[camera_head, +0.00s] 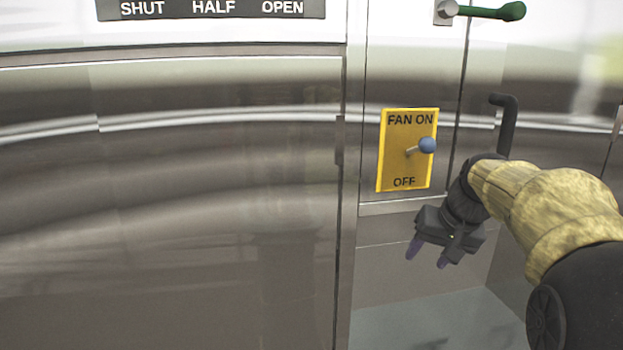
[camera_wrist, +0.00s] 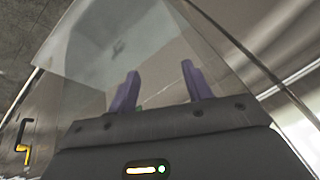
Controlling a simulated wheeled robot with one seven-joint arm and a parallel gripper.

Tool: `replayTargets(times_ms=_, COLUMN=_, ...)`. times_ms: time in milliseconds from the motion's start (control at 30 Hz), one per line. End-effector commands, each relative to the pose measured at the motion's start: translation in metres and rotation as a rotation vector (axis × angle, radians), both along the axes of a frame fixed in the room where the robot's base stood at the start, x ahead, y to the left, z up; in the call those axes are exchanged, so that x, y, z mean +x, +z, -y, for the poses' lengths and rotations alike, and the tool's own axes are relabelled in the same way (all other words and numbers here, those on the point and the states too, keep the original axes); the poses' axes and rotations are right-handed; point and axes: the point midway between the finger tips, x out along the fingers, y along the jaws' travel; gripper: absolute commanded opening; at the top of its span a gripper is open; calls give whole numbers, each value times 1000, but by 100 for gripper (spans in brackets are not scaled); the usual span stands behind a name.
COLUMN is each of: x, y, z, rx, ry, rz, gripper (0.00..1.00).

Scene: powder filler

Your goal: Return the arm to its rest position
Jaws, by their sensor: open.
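My gripper (camera_head: 428,255) hangs at the right of the head view, below the yellow fan switch plate, with its two purple fingers pointing down and apart. It holds nothing that I can see. The wrist view shows the same gripper (camera_wrist: 160,88) with its fingers spread and empty space between them. My arm, tan and black, reaches in from the right edge of the head view.
The yellow plate (camera_head: 391,160) reads FAN ON and OFF, and its blue-tipped lever (camera_head: 427,145) sticks out. A green-ended handle (camera_head: 512,11) is at top right. A black bent handle (camera_head: 507,125) stands behind my wrist. Steel panels (camera_head: 170,210) fill the left.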

Motion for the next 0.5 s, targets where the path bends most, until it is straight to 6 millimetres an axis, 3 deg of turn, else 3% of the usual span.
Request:
replayTargets(times_ms=33, x=-8, y=-32, z=-8, rx=-12, ry=3, rz=-24, gripper=50)
replayTargets(times_ms=100, x=-18, y=-67, z=-16, rx=-36, ry=4, rz=-47, gripper=50)
replayTargets(times_ms=267, x=-49, y=-142, z=-34, rx=-94, ry=24, rz=-93, gripper=50)
replayTargets(times_ms=500, x=-114, y=-245, z=-60, rx=-176, ry=96, rz=-144, gripper=50)
